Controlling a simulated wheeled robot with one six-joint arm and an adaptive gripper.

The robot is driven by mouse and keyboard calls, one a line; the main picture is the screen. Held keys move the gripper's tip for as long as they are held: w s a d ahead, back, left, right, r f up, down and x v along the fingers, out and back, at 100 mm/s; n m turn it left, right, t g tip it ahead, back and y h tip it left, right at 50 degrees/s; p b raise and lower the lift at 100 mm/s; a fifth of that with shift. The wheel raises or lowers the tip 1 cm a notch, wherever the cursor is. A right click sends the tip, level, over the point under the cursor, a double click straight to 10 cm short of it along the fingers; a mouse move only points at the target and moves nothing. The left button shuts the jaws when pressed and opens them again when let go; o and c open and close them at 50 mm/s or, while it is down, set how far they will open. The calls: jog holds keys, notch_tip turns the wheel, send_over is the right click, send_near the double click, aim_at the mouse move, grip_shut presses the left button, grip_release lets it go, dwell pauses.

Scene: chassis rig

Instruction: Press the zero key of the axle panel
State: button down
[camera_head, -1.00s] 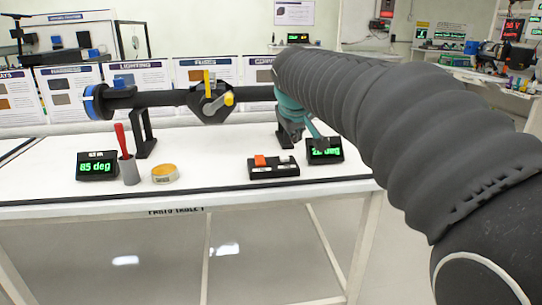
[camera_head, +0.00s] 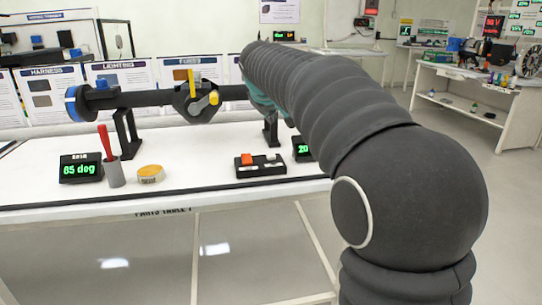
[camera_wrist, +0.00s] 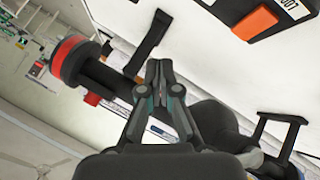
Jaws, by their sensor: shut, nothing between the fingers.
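A black two-key panel (camera_head: 260,166) lies on the white table, with an orange key (camera_head: 247,158) on its left and a small pale key (camera_head: 271,157) on its right. I cannot read which key is zero. In the wrist view the panel's orange key (camera_wrist: 254,24) shows at the upper right beside a partly cut label; the pale key is out of that view. My gripper (camera_wrist: 159,66) is shut and empty, apart from the panel.
A dark axle (camera_head: 150,99) on stands runs behind the panel, with a yellow lever (camera_head: 197,106) at its hub. A green display (camera_head: 80,169) reads 85 deg. A grey cup (camera_head: 115,173) with a red-handled tool and a tape roll (camera_head: 150,174) stand left. A second display (camera_head: 302,150) is partly hidden.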

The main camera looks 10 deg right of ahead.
aim_at(270, 156)
jog(key=shift+f+b, duration=2.85)
jog(key=shift+f, duration=1.2)
jog(key=shift+f, duration=0.15)
jog(key=shift+f+b, duration=0.3)
jog(key=shift+f+b, duration=0.35)
jog(key=shift+f, duration=0.1)
jog(key=shift+r, duration=0.1)
jog(key=shift+r+p, duration=0.75)
jog(key=shift+r, duration=0.05)
jog(key=shift+r, duration=0.1)
notch_tip(270, 156, up, 5)
jog(key=p, duration=0.4)
